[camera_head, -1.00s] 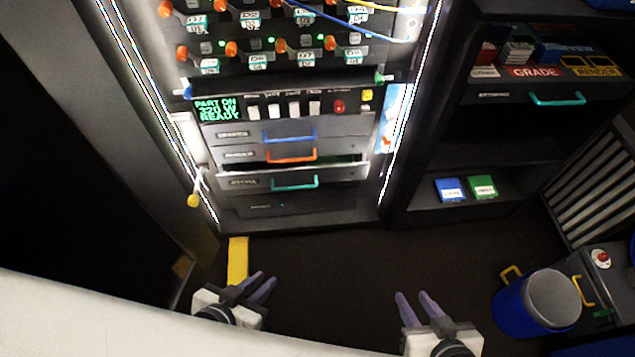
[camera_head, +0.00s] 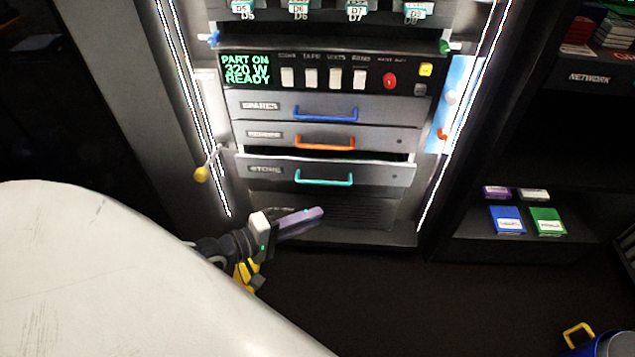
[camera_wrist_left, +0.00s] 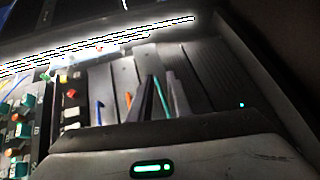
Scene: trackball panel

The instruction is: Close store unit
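The store unit is the grey drawer (camera_head: 270,171) labelled STORE, with a teal handle (camera_head: 324,178), in the lit cabinet. It stands a little out from the drawer above, with a dark gap along its top edge. My left gripper (camera_head: 318,213) is in front of and below this drawer, apart from the handle, pointing right in the head view. In the left wrist view its two fingers (camera_wrist_left: 160,84) are apart with nothing held between them, and the teal handle (camera_wrist_left: 161,98) shows in line with the gap. My right gripper is not in view.
Above are drawers with an orange handle (camera_head: 324,143) and a blue handle (camera_head: 326,114), then a switch panel (camera_head: 325,76). A yellow-tipped lever (camera_head: 202,173) juts out at the cabinet's left. A dark shelf with blue and green boxes (camera_head: 527,221) stands right.

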